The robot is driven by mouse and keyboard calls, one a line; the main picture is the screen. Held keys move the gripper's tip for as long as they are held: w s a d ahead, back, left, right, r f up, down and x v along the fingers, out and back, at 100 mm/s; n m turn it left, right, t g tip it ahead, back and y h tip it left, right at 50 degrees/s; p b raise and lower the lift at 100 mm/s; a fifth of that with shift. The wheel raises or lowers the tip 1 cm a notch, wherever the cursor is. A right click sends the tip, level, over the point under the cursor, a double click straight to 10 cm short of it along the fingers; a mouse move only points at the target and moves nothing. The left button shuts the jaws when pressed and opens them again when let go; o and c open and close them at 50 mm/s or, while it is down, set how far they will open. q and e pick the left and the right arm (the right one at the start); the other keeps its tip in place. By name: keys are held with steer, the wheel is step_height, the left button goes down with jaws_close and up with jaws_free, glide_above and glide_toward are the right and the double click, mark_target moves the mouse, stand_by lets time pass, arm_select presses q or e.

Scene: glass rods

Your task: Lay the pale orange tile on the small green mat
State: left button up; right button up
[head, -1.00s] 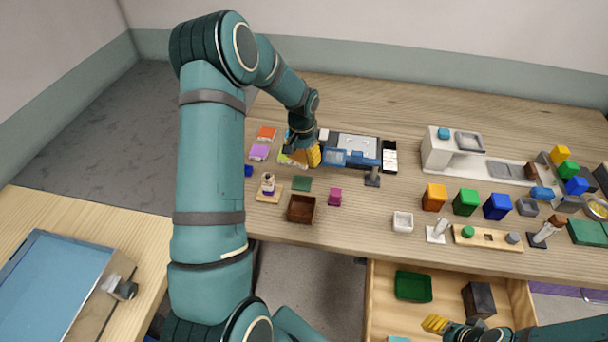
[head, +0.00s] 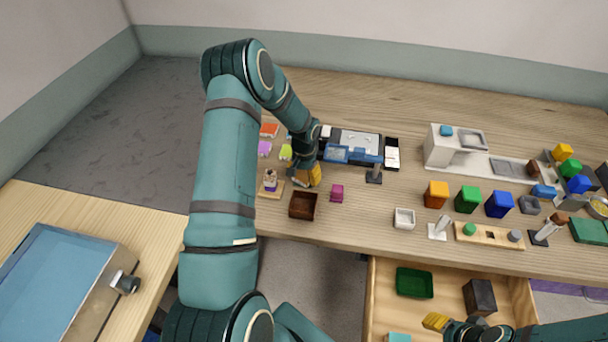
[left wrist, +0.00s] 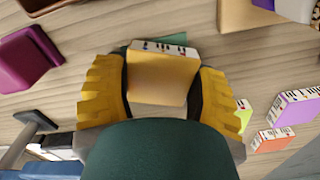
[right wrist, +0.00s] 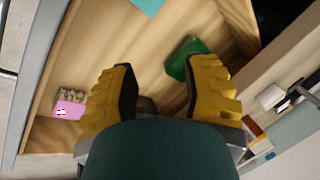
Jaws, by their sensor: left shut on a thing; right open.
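The pale orange tile (left wrist: 160,75), with a white patterned edge, is between the yellow fingers of my left gripper (left wrist: 163,95) in the left wrist view. My left gripper (head: 308,176) is shut on it and points down at the table in the head view. The small green mat (left wrist: 176,39) shows only as a strip beyond the tile; the tile and fingers cover most of it. I cannot tell whether tile and mat touch. In the head view the gripper hides the mat. My right gripper (right wrist: 161,88) is open and empty over the drawer.
A brown box (head: 303,212) and a magenta block (head: 337,193) stand close to the left gripper. Purple (head: 265,149), yellow-green (head: 286,152) and orange-red (head: 269,130) tiles lie behind. The open drawer holds a green tray (head: 414,283).

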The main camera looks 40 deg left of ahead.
mark_target(304, 175)
arm_select(q)
steer(key=shift+f, duration=0.1)
steer(key=o, duration=1.3)
steer(key=shift+r, duration=0.35)
step_height(304, 175, up, 12)
steer(key=shift+f, duration=0.25)
